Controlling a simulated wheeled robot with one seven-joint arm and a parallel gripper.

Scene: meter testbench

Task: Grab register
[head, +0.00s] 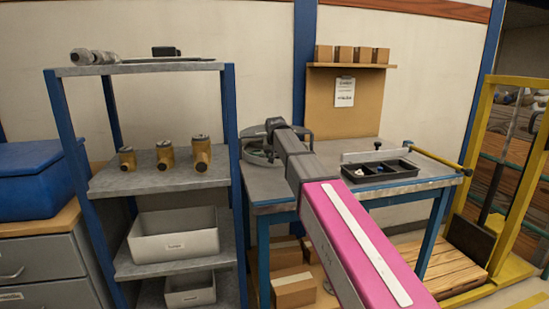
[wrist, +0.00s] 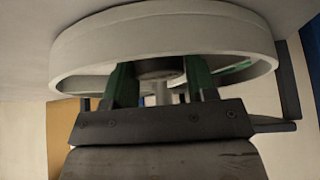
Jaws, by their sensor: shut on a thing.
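My gripper (wrist: 161,78) shows in the wrist view with its two green-sided fingers on either side of a dark, round piece (wrist: 159,68), which I take to be the register. The jaws are shut on it. A wide pale ring (wrist: 165,34) surrounds the fingertips and hides part of the grip. In the head view my arm reaches over the workbench (head: 270,184), and its dark end is by a grey round fixture (head: 257,158) at the bench's back left. The fingers and the held piece cannot be made out there.
A black divided tray (head: 380,177) with small parts sits on the bench to the right of my arm. A shelf rack (head: 150,178) with several brass meter bodies stands left. A yellow frame (head: 484,120) stands right. Cardboard boxes (head: 294,286) lie under the bench.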

